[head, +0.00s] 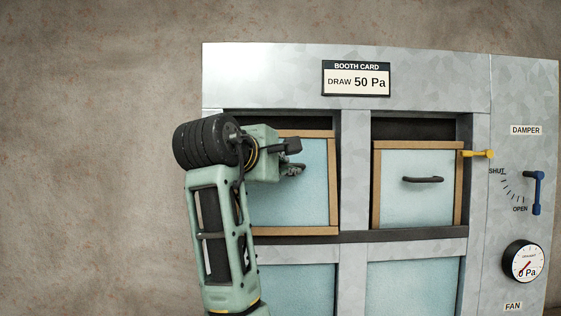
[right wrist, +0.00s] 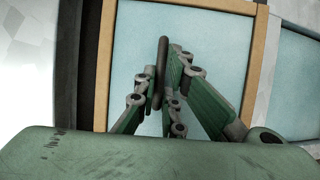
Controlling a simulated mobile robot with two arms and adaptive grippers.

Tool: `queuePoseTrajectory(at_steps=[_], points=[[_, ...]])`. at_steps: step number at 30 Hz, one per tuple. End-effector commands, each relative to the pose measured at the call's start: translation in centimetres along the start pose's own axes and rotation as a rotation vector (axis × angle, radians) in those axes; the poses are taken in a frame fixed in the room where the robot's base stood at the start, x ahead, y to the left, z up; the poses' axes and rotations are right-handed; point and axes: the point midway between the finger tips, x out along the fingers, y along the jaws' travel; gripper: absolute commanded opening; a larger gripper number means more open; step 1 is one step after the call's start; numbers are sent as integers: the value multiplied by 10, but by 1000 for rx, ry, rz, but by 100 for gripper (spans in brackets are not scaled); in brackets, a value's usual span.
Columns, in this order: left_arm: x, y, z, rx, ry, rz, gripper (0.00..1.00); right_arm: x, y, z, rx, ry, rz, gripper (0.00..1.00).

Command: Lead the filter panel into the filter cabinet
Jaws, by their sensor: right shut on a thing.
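The filter panel (head: 310,190), pale blue in a brown frame, sits at the upper left opening of the grey filter cabinet (head: 270,80). A dark gap shows above it; its left side is hidden behind my right arm. My right gripper (head: 294,158) is shut on the panel's dark handle. In the right wrist view the handle (right wrist: 162,65) stands between the fingers of my right gripper (right wrist: 168,85), in front of the panel's blue face (right wrist: 205,45). I cannot tell how deep the panel sits. My left gripper is not in view.
A second framed panel (head: 417,190) with a dark handle sits in the upper right opening, a yellow latch (head: 477,154) at its right edge. Blue faces fill the lower openings. A blue damper lever (head: 538,193) and a gauge (head: 523,261) reading 0 Pa are at right.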

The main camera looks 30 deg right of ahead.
Motion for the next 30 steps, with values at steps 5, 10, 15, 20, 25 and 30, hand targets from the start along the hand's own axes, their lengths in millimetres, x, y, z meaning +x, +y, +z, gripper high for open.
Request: queuePoseTrajectory(at_steps=[5, 10, 15, 20, 25, 30], points=[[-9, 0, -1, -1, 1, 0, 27, 13, 5, -6, 1, 0, 2, 0], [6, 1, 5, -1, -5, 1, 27, 17, -14, -8, 2, 1, 2, 0], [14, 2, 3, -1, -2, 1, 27, 20, -25, -9, 0, 2, -2, 0], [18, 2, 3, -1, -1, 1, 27, 21, -31, -10, 0, 2, -5, 0], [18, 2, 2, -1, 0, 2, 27, 22, -33, -10, -1, 3, -7, 0], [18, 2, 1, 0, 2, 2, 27, 22, -34, -11, -2, 3, -9, 0]])
